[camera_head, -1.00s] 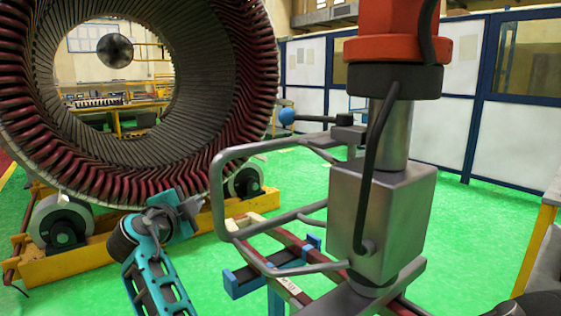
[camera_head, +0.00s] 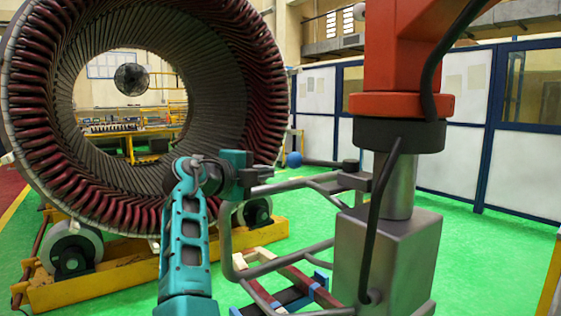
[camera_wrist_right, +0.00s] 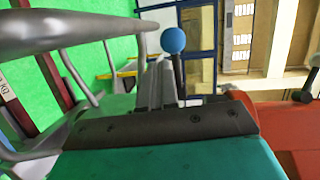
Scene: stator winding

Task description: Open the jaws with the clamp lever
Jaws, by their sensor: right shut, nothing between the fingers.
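The clamp lever (camera_head: 320,163) is a dark rod with a blue ball knob (camera_head: 293,160) at its left end, mounted on the grey lifting tool (camera_head: 385,255). My right gripper (camera_head: 264,175), on a teal arm, is left of the knob and a little lower in the head view. Its fingers are shut and empty. In the right wrist view the knob (camera_wrist_right: 173,40) shows just past the fingertips (camera_wrist_right: 155,65), slightly right, with no visible contact. I cannot make out the tool's jaws clearly. My left gripper is out of view.
Grey tubular handles (camera_head: 226,240) curve around the tool below my right gripper. A red hoist arm (camera_head: 400,80) holds the tool from above. The large stator ring (camera_head: 240,110) stands on a yellow cradle (camera_head: 110,283) behind. Dark red bars (camera_head: 300,280) lie below.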

